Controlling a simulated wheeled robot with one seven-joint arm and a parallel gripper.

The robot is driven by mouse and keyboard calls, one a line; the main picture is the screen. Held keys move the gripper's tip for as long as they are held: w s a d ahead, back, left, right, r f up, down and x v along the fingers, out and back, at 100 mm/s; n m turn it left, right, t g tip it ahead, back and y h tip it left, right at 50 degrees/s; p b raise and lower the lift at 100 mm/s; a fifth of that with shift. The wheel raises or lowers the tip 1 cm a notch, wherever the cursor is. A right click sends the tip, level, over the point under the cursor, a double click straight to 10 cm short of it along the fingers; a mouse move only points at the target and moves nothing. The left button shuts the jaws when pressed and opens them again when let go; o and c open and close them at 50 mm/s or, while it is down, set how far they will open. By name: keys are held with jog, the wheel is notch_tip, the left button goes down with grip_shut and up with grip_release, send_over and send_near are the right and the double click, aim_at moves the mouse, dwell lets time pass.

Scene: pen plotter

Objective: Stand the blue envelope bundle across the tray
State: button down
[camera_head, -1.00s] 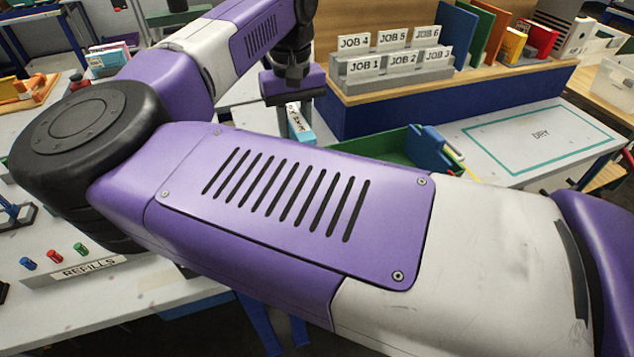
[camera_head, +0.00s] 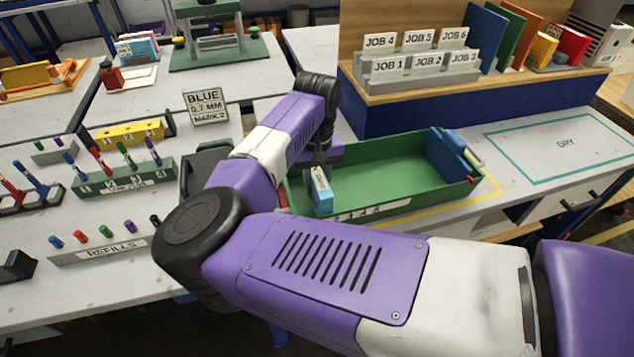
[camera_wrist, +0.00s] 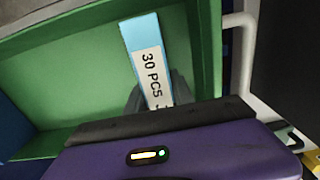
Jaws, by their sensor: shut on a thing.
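The blue envelope bundle (camera_head: 322,196) has a light blue body and a white band; the band reads "30 PCS" in the wrist view (camera_wrist: 146,52). My gripper (camera_head: 321,170) is shut on the bundle and holds it upright at the left end of the green tray (camera_head: 385,175). In the wrist view the bundle shows between the dark fingers (camera_wrist: 155,100), over the green tray floor (camera_wrist: 85,85). Whether its lower edge touches the floor cannot be told. A dark blue bundle (camera_head: 452,155) stands across the tray's right end.
A yellow line (camera_head: 485,203) runs around the tray's front right. Behind the tray is a wooden-topped stand (camera_head: 430,95) with job cards. A "DRY" outline (camera_head: 565,145) lies empty at right. Pen racks (camera_head: 125,178) stand at left. The tray's middle is clear.

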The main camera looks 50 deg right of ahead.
jog(key=shift+f, duration=0.25)
jog(key=shift+f, duration=0.2)
jog(key=c, duration=1.1)
grip_release()
jog(key=shift+r, duration=0.15)
